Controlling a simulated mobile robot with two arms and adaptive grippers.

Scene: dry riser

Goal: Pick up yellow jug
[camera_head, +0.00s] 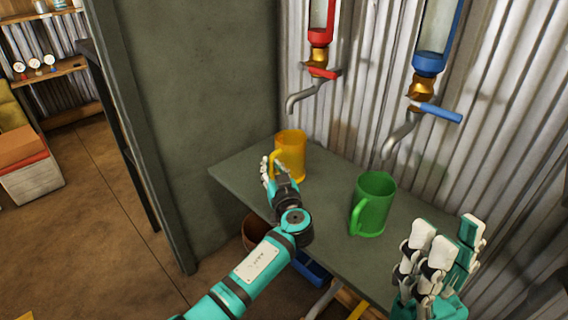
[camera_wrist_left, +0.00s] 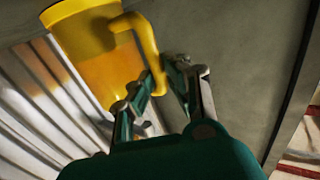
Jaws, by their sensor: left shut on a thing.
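The yellow jug (camera_head: 292,152) stands at the far left part of the grey shelf, under the red tap. It is a see-through yellow jug, and its handle points toward my left gripper. My left gripper (camera_head: 268,167) is at the jug's left front side, shut on its handle. In the left wrist view the jug (camera_wrist_left: 95,50) fills the upper left, and the fingers of the left gripper (camera_wrist_left: 164,78) close around the lower end of the handle. My right gripper (camera_head: 440,255) is at the lower right, empty, with its fingers spread apart.
A green jug (camera_head: 373,203) stands on the grey shelf (camera_head: 325,190), right of the yellow jug. A red tap (camera_head: 318,70) and a blue tap (camera_head: 428,105) hang on the corrugated wall above. A dark wall panel (camera_head: 200,110) stands left of the shelf. A blue bin (camera_head: 310,268) sits below.

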